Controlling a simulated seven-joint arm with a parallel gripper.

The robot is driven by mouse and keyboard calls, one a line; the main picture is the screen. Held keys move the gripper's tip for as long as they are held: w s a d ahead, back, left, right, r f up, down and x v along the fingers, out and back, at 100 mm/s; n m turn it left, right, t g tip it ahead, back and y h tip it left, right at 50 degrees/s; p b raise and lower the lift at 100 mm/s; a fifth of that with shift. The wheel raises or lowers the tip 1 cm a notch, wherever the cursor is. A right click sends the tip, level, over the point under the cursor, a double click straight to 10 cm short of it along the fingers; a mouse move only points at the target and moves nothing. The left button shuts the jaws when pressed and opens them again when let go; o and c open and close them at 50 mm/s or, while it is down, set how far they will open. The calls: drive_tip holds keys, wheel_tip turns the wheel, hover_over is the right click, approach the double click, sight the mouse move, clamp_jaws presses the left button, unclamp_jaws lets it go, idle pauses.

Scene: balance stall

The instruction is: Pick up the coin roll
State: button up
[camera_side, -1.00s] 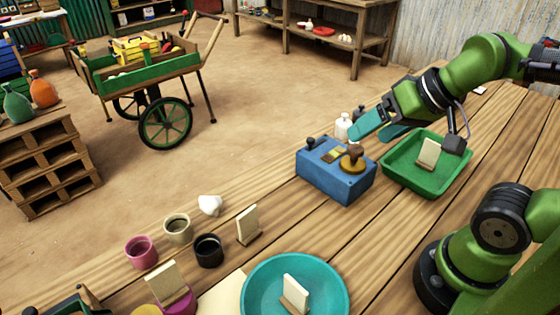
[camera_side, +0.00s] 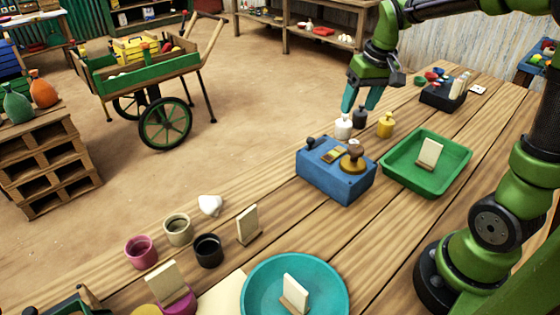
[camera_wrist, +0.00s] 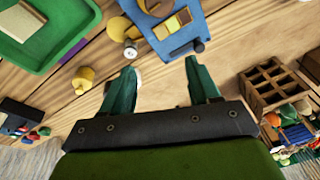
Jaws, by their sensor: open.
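I cannot pick out a coin roll with certainty in either view. My gripper (camera_side: 361,100) is open and empty, pointing down above the far side of the table. In the side view its fingertips show just above a white weight (camera_side: 343,129) and a black weight (camera_side: 360,118). A yellow weight (camera_side: 386,126) stands to their right. In the wrist view the two teal fingers (camera_wrist: 162,75) are spread wide with nothing held between them. The yellow weight shows left of them (camera_wrist: 83,79).
A blue box (camera_side: 335,172) with a brown-knobbed piece and a green tray (camera_side: 398,186) holding a pale upright piece stand nearby. A black holder (camera_side: 440,98) with pale pieces is at the back right. Several cups and a teal plate (camera_side: 258,297) are at the front.

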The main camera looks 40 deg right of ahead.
drive_tip(key=n+g, duration=0.1)
drive_tip(key=g, duration=0.1)
hover_over(354, 142)
drive_tip(key=s+a, duration=0.1)
drive_tip(key=a, duration=0.1)
wheel_tip(354, 142, down, 2)
drive_tip(key=f, duration=0.1)
drive_tip(key=w+d+r+n, duration=0.1)
drive_tip(key=d+n, duration=0.1)
drive_tip(key=n, duration=0.1)
wheel_tip(354, 142, down, 16)
drive_tip(key=shift+f, duration=0.1)
clamp_jaws()
